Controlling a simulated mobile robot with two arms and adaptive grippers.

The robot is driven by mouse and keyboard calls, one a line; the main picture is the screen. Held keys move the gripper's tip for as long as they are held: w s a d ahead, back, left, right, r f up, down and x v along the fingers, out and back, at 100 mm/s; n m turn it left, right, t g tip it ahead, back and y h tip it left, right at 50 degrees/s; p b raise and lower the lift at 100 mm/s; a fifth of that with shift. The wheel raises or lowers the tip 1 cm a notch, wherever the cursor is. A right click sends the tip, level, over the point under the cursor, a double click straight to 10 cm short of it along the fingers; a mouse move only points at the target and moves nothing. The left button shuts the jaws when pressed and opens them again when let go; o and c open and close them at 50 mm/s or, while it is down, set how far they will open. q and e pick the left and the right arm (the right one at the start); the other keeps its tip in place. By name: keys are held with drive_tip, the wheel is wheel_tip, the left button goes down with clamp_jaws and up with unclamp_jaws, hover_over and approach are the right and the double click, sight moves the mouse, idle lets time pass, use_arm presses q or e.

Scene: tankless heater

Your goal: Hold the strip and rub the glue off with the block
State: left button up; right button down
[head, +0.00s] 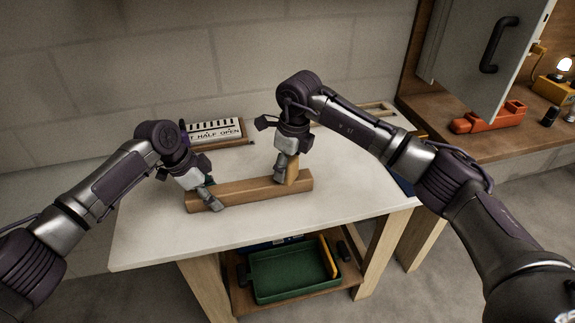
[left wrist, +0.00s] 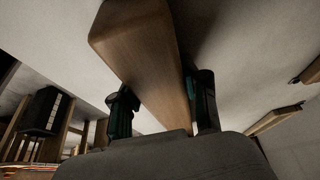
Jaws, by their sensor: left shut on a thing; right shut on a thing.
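The strip (head: 248,192) is a long brown wooden bar lying on the white table. My left gripper (head: 207,196) is shut on its left end. In the left wrist view the strip (left wrist: 145,55) runs between the two fingers of my left gripper (left wrist: 163,108). The block (head: 293,172) is a small, lighter piece of wood. My right gripper (head: 286,171) is shut on the block, at the strip's right part. The block seems to touch the strip's top, but the exact contact is hidden. I cannot make out any glue on the strip.
The white table (head: 150,240) has free room at its front left. A sign with dark lettering (head: 215,132) stands behind my left gripper. A green tray (head: 290,275) sits on the shelf below. An orange tool (head: 489,118) lies on the wooden bench at the right.

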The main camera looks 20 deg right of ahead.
use_arm(q)
drive_tip(key=shift+f, duration=0.1)
use_arm(e)
drive_tip(key=a, duration=0.3)
drive_tip(key=shift+f, duration=0.1)
wheel_tip(320, 180, up, 8)
drive_tip(key=shift+r, duration=0.2)
drive_tip(key=shift+d, duration=0.15)
idle(0.4)
use_arm(q)
drive_tip(key=o, duration=1.4)
drive_tip(key=shift+w, duration=0.1)
use_arm(e)
drive_tip(key=shift+w+f, duration=0.1)
use_arm(q)
drive_tip(key=v, duration=1.2)
